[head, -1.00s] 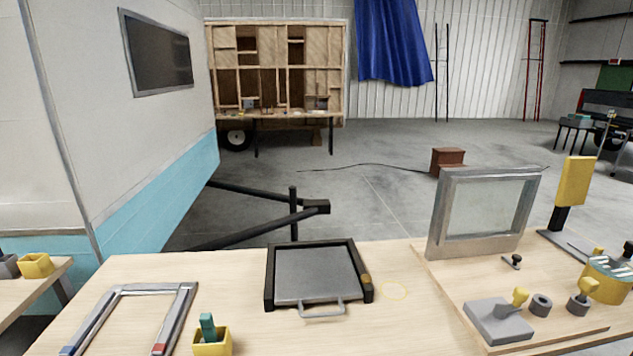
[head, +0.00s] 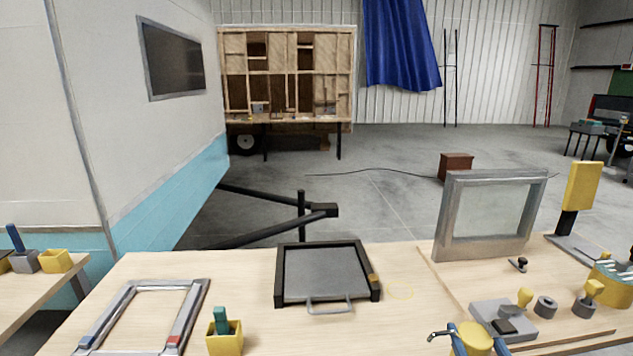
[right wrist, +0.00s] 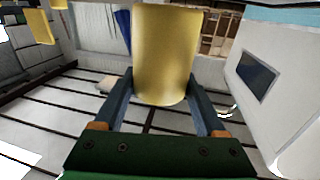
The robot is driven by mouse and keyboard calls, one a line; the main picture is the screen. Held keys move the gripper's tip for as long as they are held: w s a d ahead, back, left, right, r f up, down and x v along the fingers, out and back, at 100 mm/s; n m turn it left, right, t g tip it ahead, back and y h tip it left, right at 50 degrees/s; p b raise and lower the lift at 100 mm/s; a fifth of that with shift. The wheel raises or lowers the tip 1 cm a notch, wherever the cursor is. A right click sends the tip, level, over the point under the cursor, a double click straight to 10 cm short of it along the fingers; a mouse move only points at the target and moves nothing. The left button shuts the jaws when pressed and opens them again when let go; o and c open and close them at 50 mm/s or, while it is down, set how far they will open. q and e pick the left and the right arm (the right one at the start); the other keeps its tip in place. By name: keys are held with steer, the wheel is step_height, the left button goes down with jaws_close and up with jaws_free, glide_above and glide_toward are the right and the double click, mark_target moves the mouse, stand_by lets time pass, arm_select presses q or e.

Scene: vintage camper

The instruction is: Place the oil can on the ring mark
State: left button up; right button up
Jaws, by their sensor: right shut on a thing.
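The yellow oil can (head: 474,335) is at the bottom of the head view, right of centre, with its thin spout pointing left. My right gripper (head: 478,346) is shut on it, one blue finger on each side. The right wrist view also shows the can (right wrist: 165,55) between the two fingers (right wrist: 165,108). The ring mark (head: 400,292) is a faint yellow circle on the bare bench top, just right of the black-framed tray. The can is nearer to me and to the right of the mark. My left gripper is not in view.
The black-framed tray (head: 322,275) with its front handle borders the mark's left. A raised board to the right carries an upright glazed frame (head: 486,215), a grey block (head: 488,318) and small parts. A yellow box (head: 225,343) and a metal frame (head: 105,325) lie left.

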steer(key=w+d+r+h, duration=0.1)
steer(key=w+d+r, duration=0.2)
steer(key=w, duration=0.3)
steer(key=w+d+r+h, duration=0.1)
steer(key=w+d+r, duration=0.25)
steer(key=w, duration=0.35)
steer(key=w+d+r+m+h, duration=0.2)
steer(key=w+d+r, duration=0.1)
steer(key=d+r, duration=0.5)
steer(key=a+f+n+y, duration=0.3)
steer(key=a+f+y, duration=0.15)
steer(key=a, duration=0.25)
steer(key=a+f+n+y, duration=0.3)
steer(key=a+f+y, duration=0.1)
steer(key=a+y, duration=0.25)
steer(key=s+a+r+n+g+y, duration=0.7)
steer(key=s+a+n+g+y, duration=0.35)
steer(key=a, duration=0.25)
steer(key=s+f+t, duration=0.1)
steer(key=s+f, duration=0.2)
steer(key=s, duration=0.3)
steer(key=s+f+m+t, duration=0.1)
steer(key=s+f, duration=0.3)
steer(key=s, duration=0.3)
steer(key=s+f+m+t+h, duration=0.1)
steer(key=s+f, duration=0.2)
steer(key=s, duration=0.4)
steer(key=shift+a+f, duration=0.3)
steer(key=shift+f, duration=0.05)
steer(key=shift+m, duration=0.25)
